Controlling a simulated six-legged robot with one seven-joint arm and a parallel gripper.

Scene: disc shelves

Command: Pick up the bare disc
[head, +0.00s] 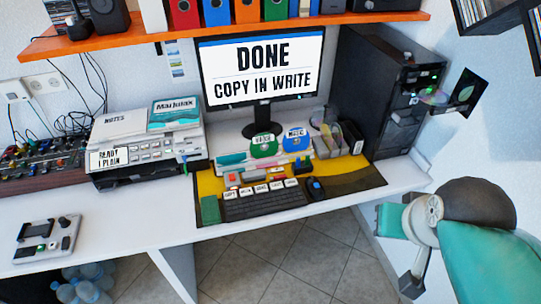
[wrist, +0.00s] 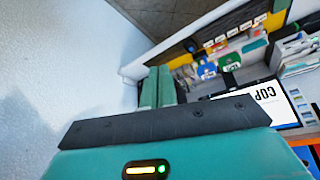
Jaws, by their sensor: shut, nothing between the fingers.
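The monitor (head: 262,68) reads "DONE COPY IN WRITE". A keyboard (head: 264,202) and mouse (head: 316,188) lie on the yellow and black mat. A printer (head: 148,145) stands left. A black wall frame (head: 467,91) is right of the tower.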

